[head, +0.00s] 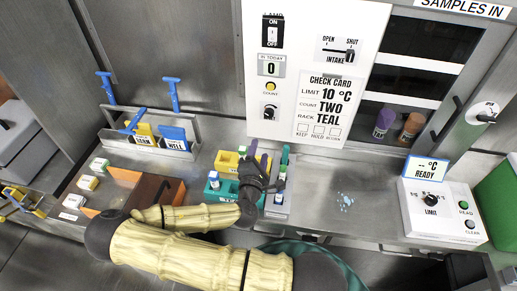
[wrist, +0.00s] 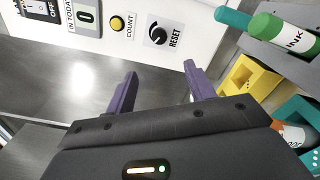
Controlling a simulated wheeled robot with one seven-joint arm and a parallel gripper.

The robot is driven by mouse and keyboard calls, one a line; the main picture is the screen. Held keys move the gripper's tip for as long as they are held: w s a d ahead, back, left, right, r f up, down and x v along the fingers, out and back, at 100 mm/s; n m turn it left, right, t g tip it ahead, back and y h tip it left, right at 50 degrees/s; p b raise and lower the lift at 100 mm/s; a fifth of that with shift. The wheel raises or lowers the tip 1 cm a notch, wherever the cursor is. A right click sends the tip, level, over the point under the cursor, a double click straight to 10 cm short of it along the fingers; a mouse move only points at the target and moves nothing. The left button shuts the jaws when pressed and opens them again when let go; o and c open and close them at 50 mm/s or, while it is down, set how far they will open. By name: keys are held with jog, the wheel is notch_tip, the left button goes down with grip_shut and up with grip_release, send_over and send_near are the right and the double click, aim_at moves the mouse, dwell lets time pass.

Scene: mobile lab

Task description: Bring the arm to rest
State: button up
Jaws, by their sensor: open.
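My arm (head: 180,255) reaches from the bottom of the head view over the steel counter, bent at the elbow. My gripper (head: 259,158) is at its end, above the counter among the small racks. In the wrist view my gripper (wrist: 160,82) shows two purple fingers spread apart, with nothing between them. Beyond the fingers are bare steel and the white control panel (wrist: 140,28). The gripper hides part of the racks in the head view.
A yellow rack (head: 226,160) and a teal rack (head: 214,191) stand left of the gripper. A green tube (wrist: 283,32) shows at right in the wrist view. A limit box (head: 441,212) stands right. Pale blue bits (head: 346,201) lie on otherwise clear counter (head: 375,218).

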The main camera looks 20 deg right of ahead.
jog(key=shift+s, duration=0.15)
dwell(0.4)
jog(key=s+f+m+g, duration=0.1)
jog(key=f+m+g, duration=0.1)
jog(key=s+d+f+m+g, duration=0.1)
jog(key=f+m+g, duration=0.1)
jog(key=m, duration=0.1)
jog(key=s+d+f+m+g, duration=0.1)
jog(key=s+f+m+g, duration=0.1)
jog(key=g, duration=0.1)
jog(key=shift+f+m, duration=0.3)
jog(key=shift+f, duration=0.05)
jog(key=shift+s+a+f+m+g+y, duration=0.75)
jog(key=shift+m+g+y, duration=0.25)
jog(key=shift+m+g, duration=0.15)
jog(key=s+a+r+m+g+y, duration=0.3)
jog(key=a+r+m+y, duration=0.2)
jog(key=a+r+y, duration=0.25)
jog(key=s+a+r+m, duration=0.1)
jog(key=s+r, duration=0.3)
jog(key=r, duration=0.6)
jog(key=shift+r+m, duration=0.15)
jog(key=shift+m, duration=0.2)
